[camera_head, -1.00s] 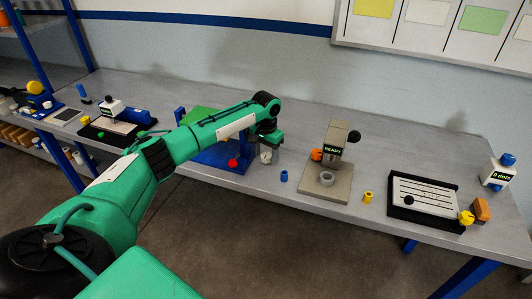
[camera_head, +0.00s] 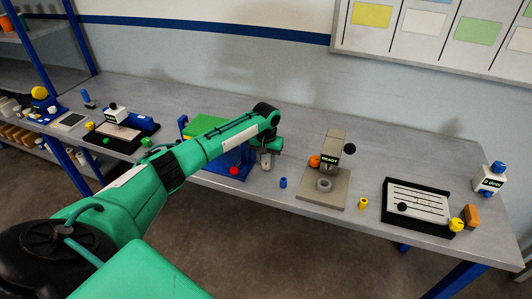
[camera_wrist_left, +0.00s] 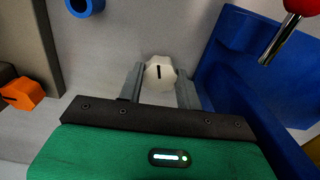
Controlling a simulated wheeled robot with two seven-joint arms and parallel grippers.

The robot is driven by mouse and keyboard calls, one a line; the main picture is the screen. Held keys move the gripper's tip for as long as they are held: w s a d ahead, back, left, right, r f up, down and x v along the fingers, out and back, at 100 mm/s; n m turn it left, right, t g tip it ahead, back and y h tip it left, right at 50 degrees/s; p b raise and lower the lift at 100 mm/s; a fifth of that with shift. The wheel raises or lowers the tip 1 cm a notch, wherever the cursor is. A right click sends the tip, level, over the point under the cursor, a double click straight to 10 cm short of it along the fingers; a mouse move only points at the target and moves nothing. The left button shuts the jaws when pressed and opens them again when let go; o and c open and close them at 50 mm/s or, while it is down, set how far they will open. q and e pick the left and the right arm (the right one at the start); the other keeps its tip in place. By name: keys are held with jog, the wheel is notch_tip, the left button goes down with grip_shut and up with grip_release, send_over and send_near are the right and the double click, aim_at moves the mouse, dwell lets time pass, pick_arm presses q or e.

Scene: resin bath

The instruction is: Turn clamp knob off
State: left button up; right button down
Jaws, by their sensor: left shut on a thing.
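A white knob (camera_wrist_left: 158,73) with a black line on its top stands between the two fingers of my left gripper (camera_wrist_left: 160,88) in the left wrist view. The gripper is shut on it, one finger on each side. The black line runs nearly up and down in that view. In the head view my left gripper (camera_head: 266,160) points down at the bench, just right of the blue fixture (camera_head: 215,167). There the knob is small and mostly covered by the gripper. My right gripper is not in view.
A red ball (camera_head: 234,171) on the fixture is close to the gripper.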

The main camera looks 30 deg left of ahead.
aim_at(266, 162)
pick_arm(q)
jog(key=n+p, duration=0.2)
jog(key=p, duration=0.1)
jog(key=n+p, duration=0.6)
jog(key=shift+d+r, duration=0.1)
jog(key=shift+r, duration=0.15)
jog(key=n+p, duration=0.2)
jog(key=n, duration=0.1)
jog(key=shift+f+n+p, duration=0.1)
jog(key=shift+n+p, duration=0.25)
jog(key=shift+n, duration=0.05)
jog(key=shift+w+n+p, duration=0.1)
jog(key=shift+n+p, duration=0.55)
jog(key=shift+n, duration=0.55)
jog(key=shift+f+n, duration=0.1)
jog(key=shift+n, duration=0.2)
jog(key=o, duration=1)
notch_tip(266, 162, up, 14)
jog(key=b, duration=0.2)
